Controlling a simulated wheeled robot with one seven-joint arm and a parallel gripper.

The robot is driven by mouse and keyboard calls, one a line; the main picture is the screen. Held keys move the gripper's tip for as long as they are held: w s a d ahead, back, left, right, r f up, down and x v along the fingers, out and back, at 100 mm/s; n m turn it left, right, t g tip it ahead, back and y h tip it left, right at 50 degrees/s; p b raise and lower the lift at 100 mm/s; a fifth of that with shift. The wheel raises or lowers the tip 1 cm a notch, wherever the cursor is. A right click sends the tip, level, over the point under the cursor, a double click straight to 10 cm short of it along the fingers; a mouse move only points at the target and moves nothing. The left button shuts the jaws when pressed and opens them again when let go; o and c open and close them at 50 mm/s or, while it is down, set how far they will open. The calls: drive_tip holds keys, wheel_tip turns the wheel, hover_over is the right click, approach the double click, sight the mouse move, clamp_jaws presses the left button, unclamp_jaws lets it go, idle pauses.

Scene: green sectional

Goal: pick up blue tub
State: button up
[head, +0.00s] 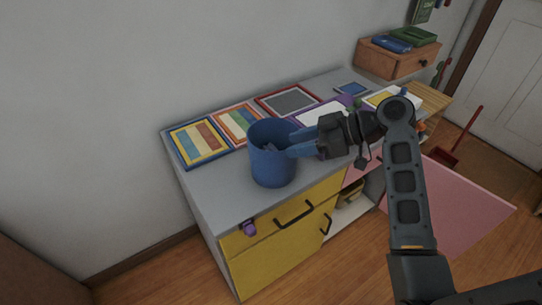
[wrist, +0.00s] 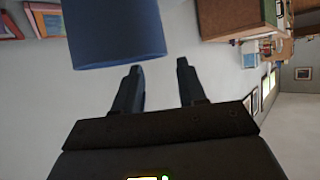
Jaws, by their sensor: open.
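The blue tub (head: 272,165) stands upright on the grey top of a low cabinet (head: 215,200), near its front edge. Something bluish shows inside its mouth, too unclear to name. My gripper (head: 290,147) is at the tub's right side in the head view, its fingers pointing left at the upper wall. In the wrist view the tub (wrist: 115,35) fills the upper left, ahead of the fingers. My gripper (wrist: 158,75) is open there, with nothing between its fingertips. The left finger is close to the tub's edge; I cannot tell whether they touch.
Framed pictures (head: 198,142) lie along the cabinet's back by the wall. A wooden box (head: 398,58) with books on it stands at the far right end. A pink door (head: 445,200) hangs open at the front right.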

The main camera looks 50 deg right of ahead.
sight(269, 152)
drive_tip(key=p+x, duration=0.1)
drive_tip(key=x, duration=0.4)
drive_tip(key=shift+w+a+f, duration=0.15)
drive_tip(key=shift+w+a, duration=0.1)
drive_tip(key=shift+a, duration=0.05)
drive_tip(key=shift+c, duration=0.2)
clamp_jaws()
drive_tip(key=shift+s+f, duration=0.1)
idle(0.9)
